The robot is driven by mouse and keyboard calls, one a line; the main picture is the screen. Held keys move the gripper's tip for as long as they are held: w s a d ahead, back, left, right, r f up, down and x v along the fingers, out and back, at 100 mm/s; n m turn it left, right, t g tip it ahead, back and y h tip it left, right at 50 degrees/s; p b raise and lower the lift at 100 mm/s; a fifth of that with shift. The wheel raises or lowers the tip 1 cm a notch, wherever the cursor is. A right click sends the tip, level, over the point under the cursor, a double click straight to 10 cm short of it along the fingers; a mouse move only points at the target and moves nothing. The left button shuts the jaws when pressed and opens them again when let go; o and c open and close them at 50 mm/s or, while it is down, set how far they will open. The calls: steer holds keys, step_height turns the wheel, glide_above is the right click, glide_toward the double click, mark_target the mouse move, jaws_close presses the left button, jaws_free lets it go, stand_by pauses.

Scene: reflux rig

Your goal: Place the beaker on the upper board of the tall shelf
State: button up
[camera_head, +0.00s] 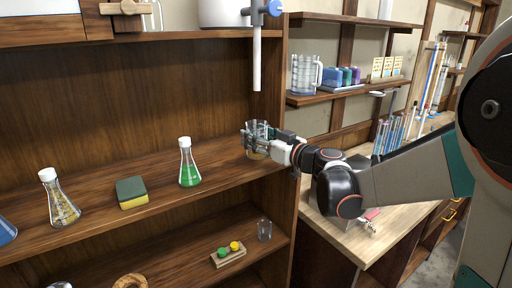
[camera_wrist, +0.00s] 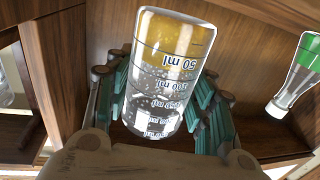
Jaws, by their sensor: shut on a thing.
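The beaker (camera_head: 258,127) is clear glass with an amber layer at its base. It shows large in the wrist view (camera_wrist: 165,75), with upside-down volume marks. My gripper (camera_head: 256,142) is shut around its side, with green-padded fingers on both sides in the wrist view (camera_wrist: 168,100). The beaker looks upright at the right end of the tall shelf's middle visible board (camera_head: 90,203), near the side panel. I cannot tell whether its base touches the board. The tall shelf (camera_head: 277,90) is dark wood, with another board (camera_head: 190,37) above.
On the same board stand a green-liquid flask (camera_head: 189,174), a sponge (camera_head: 131,193) and a flask with amber contents (camera_head: 61,203). A small glass (camera_head: 264,230) stands on the board below. A clamp rod (camera_head: 257,65) hangs above the beaker. Free board lies between the green flask and beaker.

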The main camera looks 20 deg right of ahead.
steer(key=shift+f+b, duration=0.3)
steer(key=shift+f, duration=0.85)
steer(key=shift+f, duration=0.15)
steer(key=o, duration=1.2)
steer(key=shift+r, duration=0.25)
steer(key=p+v, duration=0.3)
steer(key=v, duration=0.9)
steer(key=shift+f, duration=0.15)
